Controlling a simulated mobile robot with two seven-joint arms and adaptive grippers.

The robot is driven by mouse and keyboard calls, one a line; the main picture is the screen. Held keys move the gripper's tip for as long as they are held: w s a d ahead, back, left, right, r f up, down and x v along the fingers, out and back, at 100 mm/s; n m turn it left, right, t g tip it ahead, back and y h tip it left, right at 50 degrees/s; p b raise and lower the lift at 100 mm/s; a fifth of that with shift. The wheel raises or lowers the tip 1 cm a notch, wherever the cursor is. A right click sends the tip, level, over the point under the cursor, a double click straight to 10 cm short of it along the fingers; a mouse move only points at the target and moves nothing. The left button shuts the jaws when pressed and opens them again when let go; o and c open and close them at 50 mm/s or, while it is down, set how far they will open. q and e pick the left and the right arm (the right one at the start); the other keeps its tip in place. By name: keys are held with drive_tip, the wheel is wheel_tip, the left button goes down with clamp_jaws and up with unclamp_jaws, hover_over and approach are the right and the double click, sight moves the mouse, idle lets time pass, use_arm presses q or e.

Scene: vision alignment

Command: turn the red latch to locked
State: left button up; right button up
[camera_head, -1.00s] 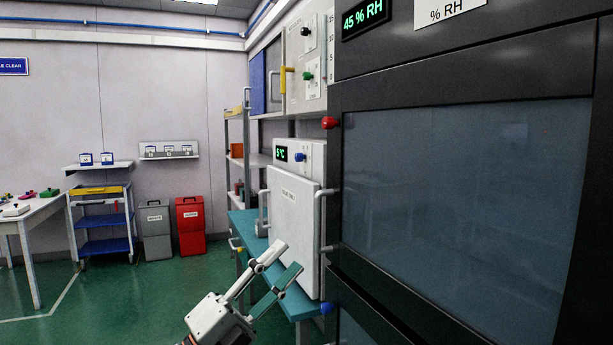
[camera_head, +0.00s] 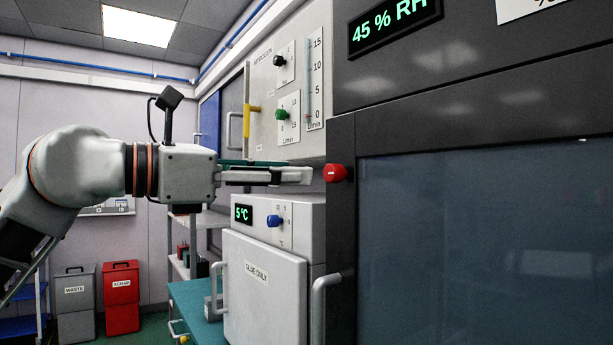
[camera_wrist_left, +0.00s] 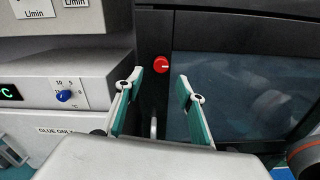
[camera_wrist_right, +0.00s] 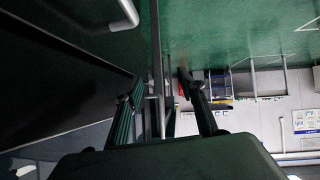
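The red latch (camera_head: 336,173) is a round red knob on the dark frame of the big cabinet, at the upper left of its glass door. In the left wrist view the latch (camera_wrist_left: 161,64) shows ahead, with a pale mark on its face, between the lines of my two fingers. My left gripper (camera_head: 305,174) points at the latch from the left, apart from it by a small gap. In the left wrist view its fingers (camera_wrist_left: 158,82) are spread and hold nothing. My right gripper (camera_wrist_right: 160,82) shows only in its own wrist view, open and empty above the green floor.
A white glue fridge (camera_head: 265,285) with a blue knob (camera_head: 274,221) stands below left of the latch. A nitrogen panel (camera_head: 285,90) with black and green knobs is above. The dark cabinet's grey handle (camera_head: 320,310) sticks out below the latch.

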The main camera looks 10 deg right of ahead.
sight(328, 172)
use_arm(q)
drive_tip(key=x, duration=0.3)
drive_tip(key=p+x, duration=0.1)
drive_tip(key=x, duration=0.2)
drive_tip(key=shift+s+d+r, duration=0.2)
drive_tip(key=shift+d, duration=0.05)
drive_tip(key=shift+x, duration=0.75)
drive_tip(key=shift+w+f, duration=0.1)
drive_tip(key=shift+f, duration=0.05)
clamp_jaws()
